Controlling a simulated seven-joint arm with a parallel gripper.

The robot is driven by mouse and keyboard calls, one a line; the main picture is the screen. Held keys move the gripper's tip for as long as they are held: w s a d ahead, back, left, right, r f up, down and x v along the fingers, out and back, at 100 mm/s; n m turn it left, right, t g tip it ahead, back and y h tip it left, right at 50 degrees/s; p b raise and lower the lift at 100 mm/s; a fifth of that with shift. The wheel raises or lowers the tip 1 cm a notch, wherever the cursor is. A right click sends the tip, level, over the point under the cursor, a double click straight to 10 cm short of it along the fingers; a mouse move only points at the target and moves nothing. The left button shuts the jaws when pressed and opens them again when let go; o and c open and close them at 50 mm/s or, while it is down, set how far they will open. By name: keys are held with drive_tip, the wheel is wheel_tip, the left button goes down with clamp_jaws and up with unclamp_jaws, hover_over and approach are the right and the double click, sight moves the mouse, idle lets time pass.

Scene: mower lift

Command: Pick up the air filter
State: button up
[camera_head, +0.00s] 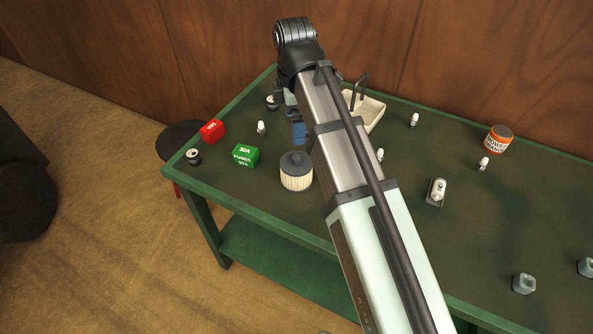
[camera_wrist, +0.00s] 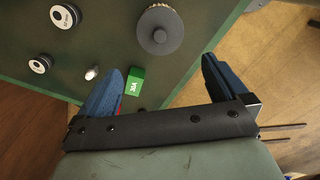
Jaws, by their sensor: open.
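The air filter (camera_head: 296,173) is a short upright cylinder with cream pleated sides and a dark grey top, standing on the green table near its front edge. In the wrist view its round dark top (camera_wrist: 158,32) shows beyond my fingertips, roughly between their lines. My gripper (camera_head: 298,130) is mostly hidden behind my arm in the head view; a blue finger shows just behind the filter. In the wrist view my gripper (camera_wrist: 165,76) has its two blue fingers spread wide with nothing held between them, apart from the filter.
A green fuse box (camera_head: 245,156) and a red box (camera_head: 212,131) stand left of the filter. A small white-topped part (camera_head: 261,128) and a dark spool (camera_head: 194,157) are nearby. A cream tray (camera_head: 366,108) lies behind my arm. An orange-and-white can (camera_head: 497,140) stands right.

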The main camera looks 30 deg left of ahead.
hover_over(296, 157)
drive_tip(key=f, duration=0.8)
drive_tip(key=shift+a, duration=0.2)
drive_tip(key=shift+d+f, duration=0.2)
drive_tip(key=shift+f, duration=2.35)
drive_tip(key=c, duration=1.1)
